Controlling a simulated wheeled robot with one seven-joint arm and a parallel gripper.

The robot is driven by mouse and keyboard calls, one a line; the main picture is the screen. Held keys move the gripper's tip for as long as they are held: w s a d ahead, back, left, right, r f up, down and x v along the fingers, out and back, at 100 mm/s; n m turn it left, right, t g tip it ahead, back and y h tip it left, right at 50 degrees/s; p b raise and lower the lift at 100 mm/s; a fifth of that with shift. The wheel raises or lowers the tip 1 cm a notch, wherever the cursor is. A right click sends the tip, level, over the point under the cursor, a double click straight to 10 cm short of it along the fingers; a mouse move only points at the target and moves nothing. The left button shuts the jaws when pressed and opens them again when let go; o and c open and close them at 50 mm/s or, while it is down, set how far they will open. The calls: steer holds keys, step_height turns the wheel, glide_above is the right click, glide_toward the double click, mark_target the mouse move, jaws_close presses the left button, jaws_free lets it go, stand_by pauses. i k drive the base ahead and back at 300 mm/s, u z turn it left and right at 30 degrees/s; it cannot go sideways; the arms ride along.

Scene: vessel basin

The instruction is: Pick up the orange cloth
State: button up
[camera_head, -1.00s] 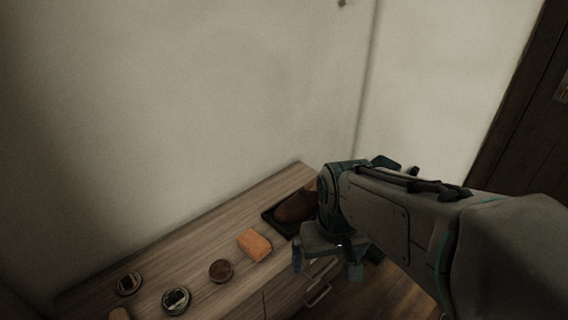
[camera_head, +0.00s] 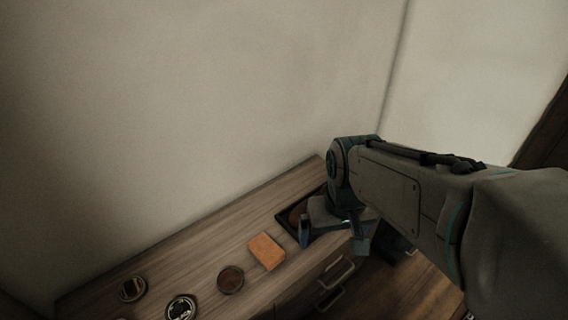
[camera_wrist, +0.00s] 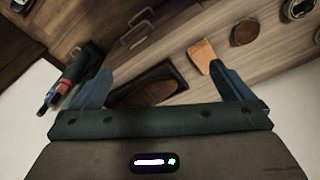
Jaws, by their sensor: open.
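The orange cloth (camera_head: 266,251) is a small folded block lying on the wooden counter, left of my gripper in the head view. In the wrist view the orange cloth (camera_wrist: 202,55) shows beyond the tip of the right finger. My gripper (camera_head: 333,238) is open and empty, above the front edge of the counter by the dark tray. In the wrist view my gripper (camera_wrist: 160,78) has its fingers wide apart, with the tray between them.
A dark tray (camera_head: 319,231) holding a brown item sits right of the cloth. A round brown dish (camera_head: 230,280) and two round dark-topped items (camera_head: 181,308) (camera_head: 132,289) stand to the left. Drawers with handles (camera_head: 337,271) are below the counter's front. A wall rises behind.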

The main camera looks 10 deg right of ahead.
mark_target(265, 250)
steer(key=u, duration=0.05)
steer(key=k, duration=1.1)
steer(key=z, duration=1.1)
steer(key=i, duration=1.05)
steer(key=u, duration=2.1)
steer(key=i, duration=0.5)
